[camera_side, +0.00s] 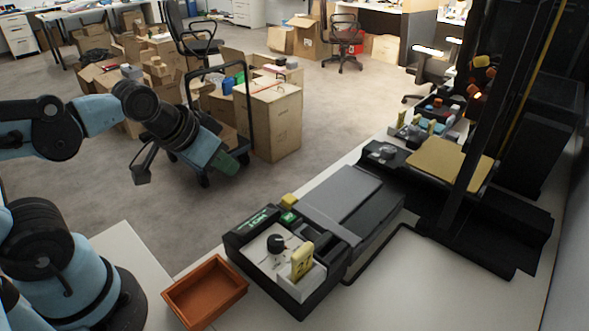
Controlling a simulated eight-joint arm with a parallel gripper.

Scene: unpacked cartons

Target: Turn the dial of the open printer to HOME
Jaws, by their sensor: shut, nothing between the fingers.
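A long black printer (375,225) lies on the light worktop, with a grey panel on top. At its near end is a pale recessed panel with a black dial (276,243). A small reddish mark shows on the dial's right side; the lettering around it is too small to read. A yellow tag (301,260) stands right of the dial, and a green label is on the front left edge. My gripper (232,166) is shut and empty, in the air up and left of the printer, well apart from the dial.
An orange-brown tray (206,290) sits left of the printer's near end. A black machine with a tan plate (437,160) and tall dark uprights (495,110) stands behind right. A cart (230,125) with cartons is on the floor beyond. Air above the dial looks clear.

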